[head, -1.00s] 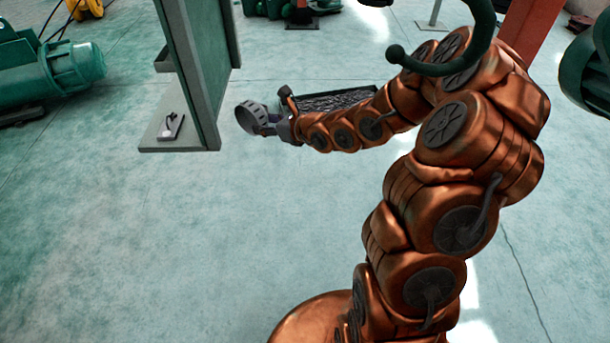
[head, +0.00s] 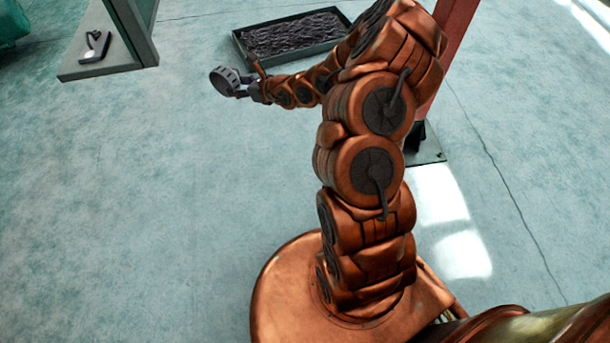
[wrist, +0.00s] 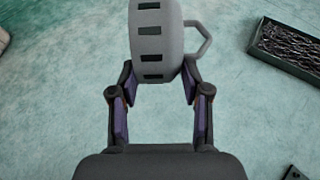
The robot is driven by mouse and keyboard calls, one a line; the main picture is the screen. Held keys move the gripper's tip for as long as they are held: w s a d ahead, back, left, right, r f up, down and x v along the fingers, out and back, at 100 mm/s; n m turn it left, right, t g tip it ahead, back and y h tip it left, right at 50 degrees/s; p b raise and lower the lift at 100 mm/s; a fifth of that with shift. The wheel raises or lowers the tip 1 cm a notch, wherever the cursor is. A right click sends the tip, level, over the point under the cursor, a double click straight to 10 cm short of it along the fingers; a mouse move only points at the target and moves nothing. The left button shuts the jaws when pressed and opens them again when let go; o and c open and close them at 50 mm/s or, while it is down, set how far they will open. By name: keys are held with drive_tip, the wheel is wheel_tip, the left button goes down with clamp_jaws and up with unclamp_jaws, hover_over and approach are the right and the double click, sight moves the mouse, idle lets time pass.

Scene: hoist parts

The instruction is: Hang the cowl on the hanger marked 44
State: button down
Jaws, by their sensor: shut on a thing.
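The cowl is a grey ring-shaped part with dark slots around its rim; it shows in the head view (head: 226,80) and at the top of the wrist view (wrist: 158,42). A grey angular loop sticks out from its right side in the wrist view. My gripper (head: 241,88) is shut on the cowl and holds it above the floor. In the wrist view my gripper (wrist: 160,84) has its two fingers on either side of the cowl's lower part. No hanger and no mark 44 can be made out in either view.
A dark tray of chain (head: 292,36) lies on the floor behind my gripper. A grey shelf-like plate (head: 108,60) with a small dark hooked item stands at the upper left. A red post (head: 452,50) rises at right. The floor at left is clear.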

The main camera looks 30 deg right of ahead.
drive_tip(key=s+d+f+b, duration=0.25)
drive_tip(key=f+b, duration=0.45)
drive_tip(key=f, duration=0.8)
drive_tip(key=s+d+f+b, duration=0.1)
drive_tip(key=d+f+b, duration=0.4)
drive_tip(key=f, duration=1)
drive_tip(key=shift+m+h, duration=0.3)
drive_tip(key=shift+m, duration=0.1)
drive_tip(key=s+d+f+b, duration=0.1)
drive_tip(key=s+f+b, duration=0.2)
drive_tip(key=f, duration=0.5)
drive_tip(key=s+d+f+b, duration=0.1)
drive_tip(key=s+f+b, duration=0.3)
drive_tip(key=f, duration=0.5)
drive_tip(key=s+d+f+b, duration=0.2)
drive_tip(key=s+f+b, duration=0.2)
drive_tip(key=f+b, duration=0.3)
drive_tip(key=shift+s+f, duration=0.2)
drive_tip(key=shift+f, duration=0.95)
